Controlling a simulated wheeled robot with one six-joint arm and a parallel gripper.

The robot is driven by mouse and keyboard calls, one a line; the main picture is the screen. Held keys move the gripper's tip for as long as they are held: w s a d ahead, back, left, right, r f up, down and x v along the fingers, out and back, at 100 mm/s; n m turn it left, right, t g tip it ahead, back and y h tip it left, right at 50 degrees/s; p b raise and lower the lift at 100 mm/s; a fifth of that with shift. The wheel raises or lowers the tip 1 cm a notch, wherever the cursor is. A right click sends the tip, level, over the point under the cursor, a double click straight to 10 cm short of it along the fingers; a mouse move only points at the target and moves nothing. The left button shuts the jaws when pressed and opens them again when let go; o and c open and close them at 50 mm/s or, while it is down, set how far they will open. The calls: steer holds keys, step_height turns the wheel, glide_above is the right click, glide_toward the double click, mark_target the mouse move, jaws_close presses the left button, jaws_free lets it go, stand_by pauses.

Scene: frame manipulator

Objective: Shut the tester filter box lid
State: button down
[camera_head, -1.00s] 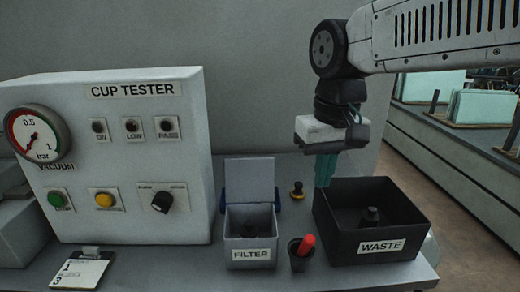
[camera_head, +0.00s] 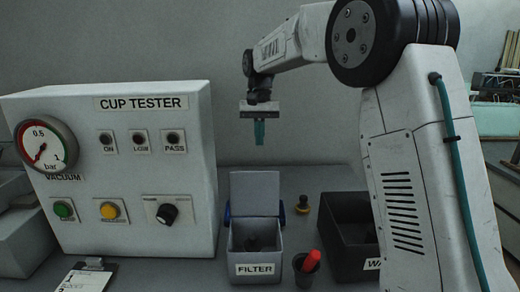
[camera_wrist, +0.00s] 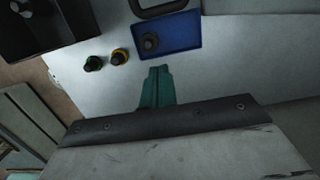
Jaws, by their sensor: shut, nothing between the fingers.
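The filter box (camera_head: 256,240) is a small grey box with a FILTER label on its front, standing on the bench right of the cup tester. Its lid (camera_head: 255,193) stands up open at the back, and a dark knob-like part shows inside. My gripper (camera_head: 259,141), with teal fingers, is shut and empty. It hangs above and behind the raised lid, apart from it. In the wrist view the teal fingers (camera_wrist: 157,88) point over the bench near a blue tray (camera_wrist: 167,40) with a dark round part on it.
The cup tester (camera_head: 110,170) with gauge and knobs stands at left. A black waste bin (camera_head: 345,230) is at right, partly hidden by my arm.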

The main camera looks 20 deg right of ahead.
steer(key=s+a+f, duration=0.1)
steer(key=s+f, duration=0.3)
steer(key=f, duration=0.3)
steer(key=shift+s+a, duration=0.25)
steer(key=shift+s, duration=0.05)
